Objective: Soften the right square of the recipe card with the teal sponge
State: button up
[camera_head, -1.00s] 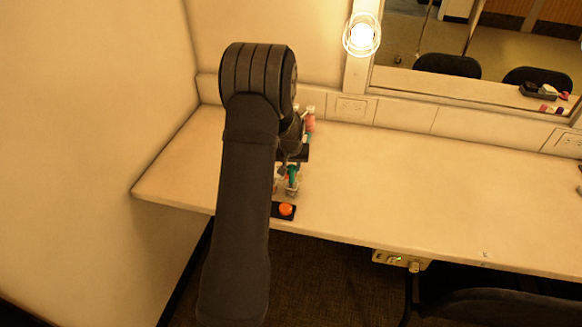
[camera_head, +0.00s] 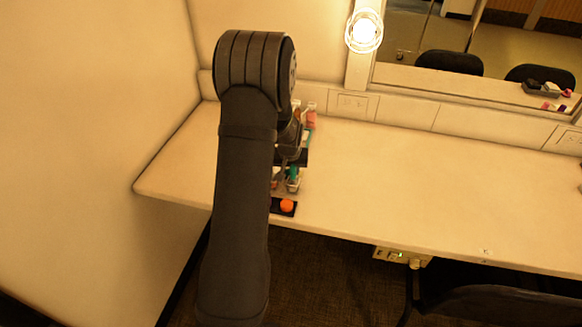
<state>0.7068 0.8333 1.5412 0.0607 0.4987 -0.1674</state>
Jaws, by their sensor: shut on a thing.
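My gripper (camera_head: 291,163) is small and partly hidden behind my own dark arm, over the left part of the counter. It is shut on a small teal thing (camera_head: 293,173), which looks like the teal sponge. A clear, pale-rimmed piece shows just below it, too small to make out. I cannot make out the recipe card or its squares; my arm covers much of that area. Whether the sponge touches anything below is too small to tell.
A dark tray with an orange round piece (camera_head: 287,205) lies at the counter's front edge. A pink-red bottle-like item (camera_head: 311,119) and another small teal patch (camera_head: 307,136) are behind my gripper. The counter (camera_head: 430,185) is clear to the right. A mirror (camera_head: 500,70) stands at the back.

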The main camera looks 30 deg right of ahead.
jog(key=shift+w+d+r, duration=0.15)
jog(key=shift+w+d, duration=1.2)
jog(key=shift+s+a+f, duration=0.2)
jog(key=shift+s+a, duration=1.15)
jog(key=shift+r, duration=3.55)
jog(key=shift+d, duration=0.1)
